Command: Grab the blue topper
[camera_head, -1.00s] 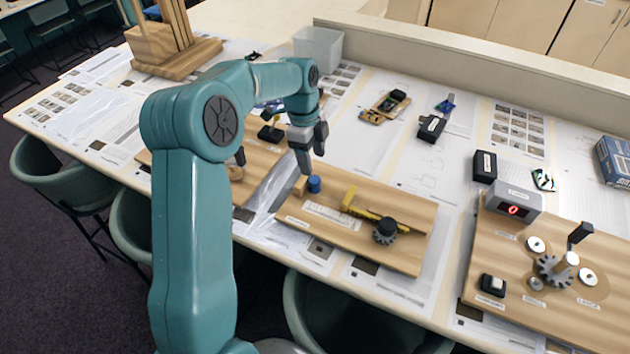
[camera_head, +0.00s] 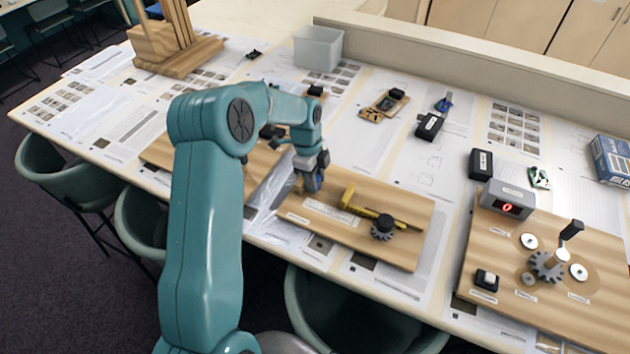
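My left arm comes in from the left, and its gripper (camera_head: 312,180) points down at the left end of a wooden board (camera_head: 385,258). The blue topper, a small blue cylinder in the earlier frame, stood at that spot. It is now hidden behind or between the fingers, and I cannot make out its surface. I cannot tell whether the fingers are open or shut on it. A small wooden block (camera_head: 298,187) shows just left of the fingers. My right gripper is not in view.
The board also carries a yellow bar (camera_head: 365,211) and a dark gear (camera_head: 383,229). To the right is a larger board (camera_head: 480,262) with a gear and a red-lit display box (camera_head: 508,198). A clear bin (camera_head: 318,50) stands at the back.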

